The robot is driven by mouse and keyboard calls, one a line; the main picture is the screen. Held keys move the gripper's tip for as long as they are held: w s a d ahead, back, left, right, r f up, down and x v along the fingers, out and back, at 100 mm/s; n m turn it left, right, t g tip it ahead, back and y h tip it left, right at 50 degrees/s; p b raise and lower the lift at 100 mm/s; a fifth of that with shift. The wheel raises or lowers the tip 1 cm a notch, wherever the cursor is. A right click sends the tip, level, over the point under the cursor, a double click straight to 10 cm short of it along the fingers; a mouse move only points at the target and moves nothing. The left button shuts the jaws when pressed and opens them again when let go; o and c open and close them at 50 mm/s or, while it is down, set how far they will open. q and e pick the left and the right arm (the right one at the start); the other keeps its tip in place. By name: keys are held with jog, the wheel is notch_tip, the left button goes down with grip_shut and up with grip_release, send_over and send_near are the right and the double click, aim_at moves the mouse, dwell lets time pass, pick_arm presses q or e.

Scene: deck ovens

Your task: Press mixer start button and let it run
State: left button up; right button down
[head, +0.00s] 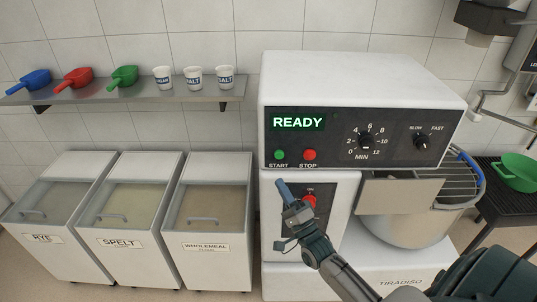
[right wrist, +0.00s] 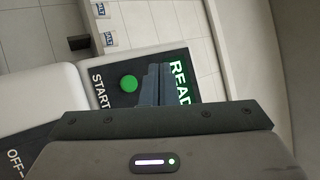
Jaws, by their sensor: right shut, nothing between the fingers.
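The mixer (head: 365,80) is a white machine with a dark control panel, and its display (head: 298,122) reads READY in green. The green start button (head: 279,155) sits below the display at the left, with the red stop button (head: 309,155) to its right. My right gripper (head: 282,186) is shut and empty, its fingertips a little below the start button in the head view. In the right wrist view the start button (right wrist: 129,84) shows just beside the closed fingers (right wrist: 155,85), apart from them in the picture. My left gripper is not in view.
A timer dial (head: 365,141) and a speed knob (head: 422,142) are on the panel. A red switch (head: 310,199) is behind my gripper. The steel bowl (head: 405,225) with a wire guard is at the right. Flour bins (head: 215,220) stand left, under a shelf (head: 140,93) with scoops and cups.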

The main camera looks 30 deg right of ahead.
aim_at(279, 155)
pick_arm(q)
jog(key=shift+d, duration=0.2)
pick_arm(e)
jog(key=shift+s+d, duration=0.1)
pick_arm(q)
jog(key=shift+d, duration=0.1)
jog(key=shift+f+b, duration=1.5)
pick_arm(e)
jog(key=shift+w+d, duration=0.75)
jog(key=shift+w, duration=0.5)
jog(key=shift+w+d, duration=0.8)
jog(key=shift+w, duration=0.5)
jog(key=shift+w+d, duration=0.75)
jog(key=shift+w, duration=0.5)
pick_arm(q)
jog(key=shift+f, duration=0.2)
pick_arm(e)
jog(key=shift+w, duration=0.1)
pick_arm(q)
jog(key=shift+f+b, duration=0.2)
jog(key=shift+b, duration=0.2)
pick_arm(e)
jog(key=shift+w+d, duration=0.2)
jog(key=shift+w, duration=0.1)
